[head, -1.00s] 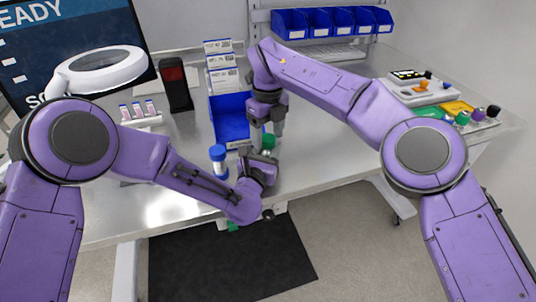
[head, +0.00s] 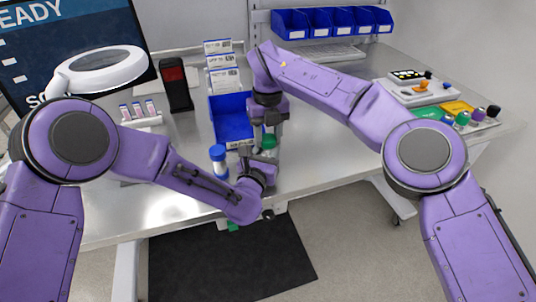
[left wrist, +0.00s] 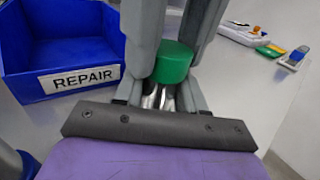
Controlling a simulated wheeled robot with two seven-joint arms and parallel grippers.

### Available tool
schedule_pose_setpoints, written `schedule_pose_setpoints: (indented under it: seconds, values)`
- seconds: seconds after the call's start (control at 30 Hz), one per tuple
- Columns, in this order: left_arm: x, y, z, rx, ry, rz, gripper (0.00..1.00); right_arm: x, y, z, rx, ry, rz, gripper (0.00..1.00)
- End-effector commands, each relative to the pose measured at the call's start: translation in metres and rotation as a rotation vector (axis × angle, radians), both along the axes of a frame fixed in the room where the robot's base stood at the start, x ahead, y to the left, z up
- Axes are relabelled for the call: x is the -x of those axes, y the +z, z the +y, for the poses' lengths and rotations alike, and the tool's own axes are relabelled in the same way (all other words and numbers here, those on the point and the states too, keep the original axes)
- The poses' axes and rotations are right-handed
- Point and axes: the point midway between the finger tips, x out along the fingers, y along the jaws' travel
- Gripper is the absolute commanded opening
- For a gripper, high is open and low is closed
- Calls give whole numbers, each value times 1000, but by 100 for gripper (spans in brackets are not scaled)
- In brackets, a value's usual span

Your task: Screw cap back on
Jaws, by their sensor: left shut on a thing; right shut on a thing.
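A green cap (head: 269,142) sits between the fingertips of my right gripper (head: 268,130), which reaches down from above and is shut on it. In the left wrist view the cap (left wrist: 174,62) is directly above a container with shiny metal contents (left wrist: 158,98). My left gripper (head: 262,167) is shut around this container below the cap. The fingers hide most of the container. The cap looks level and in line with it, but I cannot tell whether the threads are engaged.
A blue-capped bottle (head: 218,160) stands just left of my left gripper. A blue bin (head: 230,104), labelled REPAIR in the wrist view (left wrist: 80,78), is behind. A black scanner-like stand (head: 176,84) is further left.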

Motion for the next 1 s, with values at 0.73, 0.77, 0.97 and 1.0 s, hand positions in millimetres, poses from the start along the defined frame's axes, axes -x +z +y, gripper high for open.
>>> schedule_pose_setpoints:
  seconds: [0.73,0.77,0.97,1.0]
  values:
    - [0,0,0,0,0,0,0,-1,40,1,1,4,-4,73]
    - [0,0,0,0,0,0,0,-1,46,1,1,4,-4,73]
    - [0,0,0,0,0,-1,0,0,70,1,1,4,-1,73]
    - [0,0,0,0,0,-1,0,0,72,1,1,4,-1,73]
